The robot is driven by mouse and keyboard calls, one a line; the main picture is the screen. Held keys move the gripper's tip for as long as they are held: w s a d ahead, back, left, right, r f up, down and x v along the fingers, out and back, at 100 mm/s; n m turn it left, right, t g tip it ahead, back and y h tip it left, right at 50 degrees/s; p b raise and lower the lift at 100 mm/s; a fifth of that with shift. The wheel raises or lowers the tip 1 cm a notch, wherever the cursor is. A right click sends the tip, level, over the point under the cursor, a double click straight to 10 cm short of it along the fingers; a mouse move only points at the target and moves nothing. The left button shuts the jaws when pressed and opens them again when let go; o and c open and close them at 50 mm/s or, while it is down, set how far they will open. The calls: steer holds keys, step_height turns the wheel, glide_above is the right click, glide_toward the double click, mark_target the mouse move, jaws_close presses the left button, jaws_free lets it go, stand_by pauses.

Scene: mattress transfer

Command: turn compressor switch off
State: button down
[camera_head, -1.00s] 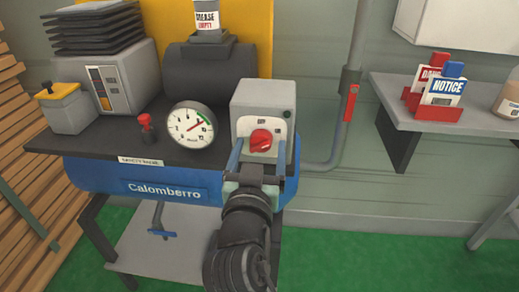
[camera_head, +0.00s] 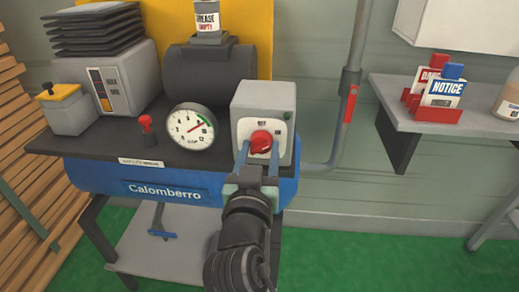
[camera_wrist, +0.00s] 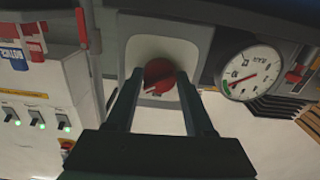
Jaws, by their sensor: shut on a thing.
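The blue compressor (camera_head: 95,185) marked Calomberro stands in the left half of the head view. A grey switch box (camera_head: 250,95) sits on its top at the right end, with a red rotary knob (camera_head: 261,142) on a pale plate. The knob also shows in the wrist view (camera_wrist: 159,75). My gripper (camera_head: 260,152) reaches it from the front, with one finger on each side, shut on the knob. In the wrist view my gripper (camera_wrist: 159,78) has its fingertips at the knob's sides. The knob's setting is too small to read.
A round pressure gauge (camera_head: 191,127) is left of the switch box, with a small red valve (camera_head: 146,122) beyond it. A grey pipe with a red lever (camera_head: 350,103) runs up the wall at the right. A shelf (camera_head: 400,122) holds signs farther right.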

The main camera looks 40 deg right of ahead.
steer(key=n+p, duration=0.4)
steer(key=n, duration=0.1)
steer(key=shift+r, duration=0.15)
steer(key=n+p, duration=0.2)
steer(key=n, duration=0.1)
steer(key=shift+n, duration=0.4)
steer(key=shift+n+p, duration=0.85)
steer(key=shift+n, duration=0.45)
steer(key=shift+s, duration=0.1)
steer(key=shift+c, duration=1.4)
jaws_free()
